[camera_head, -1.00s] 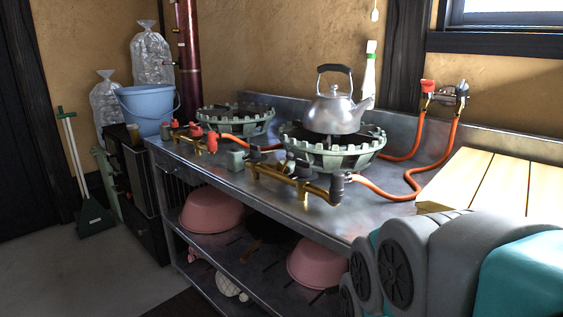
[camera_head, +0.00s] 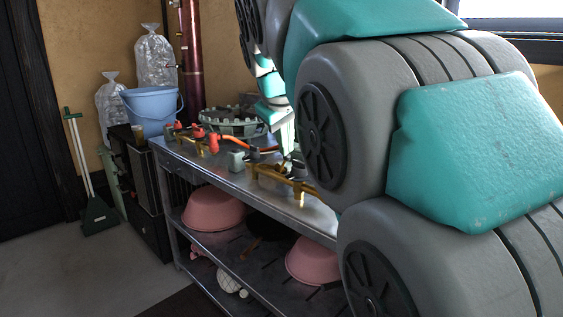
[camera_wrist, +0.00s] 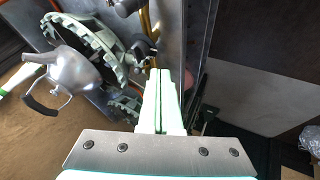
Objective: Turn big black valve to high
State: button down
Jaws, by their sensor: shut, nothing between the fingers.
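In the wrist view, a black knob-like fitting (camera_wrist: 143,49) sits beside the near burner, by a brass pipe (camera_wrist: 146,18). My gripper's pale green fingers (camera_wrist: 158,73) are together, with nothing between them. Their tips are just below this fitting in the picture; I cannot tell whether they touch it. Another dark fitting (camera_wrist: 124,5) is cut off at the top edge. I cannot tell which is the big valve, nor its setting. In the head view, my arm hides much of the near burner; part of its brass pipe (camera_head: 272,180) shows.
A silver kettle (camera_wrist: 75,68) stands on the near burner ring (camera_wrist: 98,42), close to my gripper. The far burner (camera_head: 232,122) and its red-handled fittings (camera_head: 198,132) stand left on the metal bench. Pink bowls (camera_head: 213,209) sit on the shelf below. Open floor (camera_head: 130,275) lies left.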

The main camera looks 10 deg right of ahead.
aim_at(299, 169)
jog(key=x, duration=0.3)
jog(key=d+x, duration=0.1)
jog(key=x, duration=0.3)
jog(key=w+r+p+x, duration=0.1)
jog(key=x, duration=0.2)
jog(key=shift+w+d+f, duration=0.25)
jog(key=shift+w+d, duration=0.05)
jog(key=shift+w, duration=0.05)
jog(key=shift+w+d, duration=0.55)
jog(key=shift+d, duration=0.15)
